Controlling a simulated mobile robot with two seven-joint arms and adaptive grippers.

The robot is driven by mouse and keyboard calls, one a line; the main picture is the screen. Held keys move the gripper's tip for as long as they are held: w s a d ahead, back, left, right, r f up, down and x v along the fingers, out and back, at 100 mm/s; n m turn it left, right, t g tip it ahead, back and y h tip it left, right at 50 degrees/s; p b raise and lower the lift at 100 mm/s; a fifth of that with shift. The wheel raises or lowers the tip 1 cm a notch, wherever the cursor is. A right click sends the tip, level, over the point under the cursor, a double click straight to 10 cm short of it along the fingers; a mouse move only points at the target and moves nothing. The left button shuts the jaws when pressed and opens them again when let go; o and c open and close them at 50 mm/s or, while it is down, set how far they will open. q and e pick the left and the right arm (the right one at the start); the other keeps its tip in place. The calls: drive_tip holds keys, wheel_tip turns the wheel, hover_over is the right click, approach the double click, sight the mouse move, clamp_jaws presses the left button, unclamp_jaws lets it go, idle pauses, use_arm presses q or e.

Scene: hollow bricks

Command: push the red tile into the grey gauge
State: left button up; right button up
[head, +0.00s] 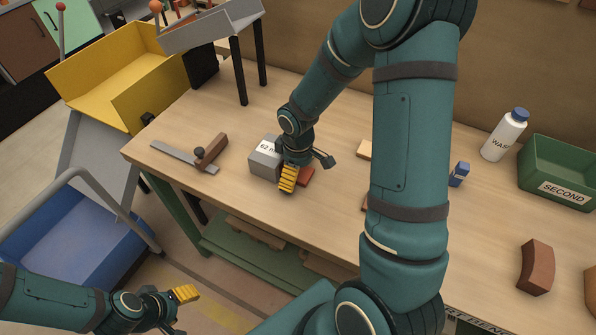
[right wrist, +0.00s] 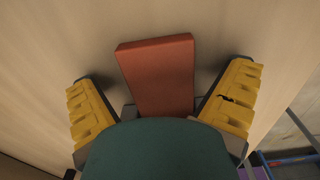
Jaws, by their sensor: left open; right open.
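The red tile (head: 306,177) lies on the table, partly hidden by my right gripper (head: 307,169). In the right wrist view the tile (right wrist: 160,75) shows between the two yellow-padded fingers, with a gap on each side. My right gripper is open around it and not touching it there. The grey gauge (head: 262,163), a block with a white label reading "62 m", stands just left of my right gripper. The gripper hides its right side, so I cannot tell whether tile and gauge touch. My left gripper (head: 181,311) is open and empty, low at the left, off the table.
A metal strip with a brown wooden block (head: 212,149) lies left of the gauge. A pale block (head: 364,149) and blue block (head: 459,173) lie to the right. A white bottle (head: 503,136), green bin (head: 560,168) and curved brown brick (head: 536,266) stand farther right.

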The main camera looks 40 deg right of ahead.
drive_tip(key=shift+r, duration=0.1)
wheel_tip(320, 180, up, 12)
idle(0.5)
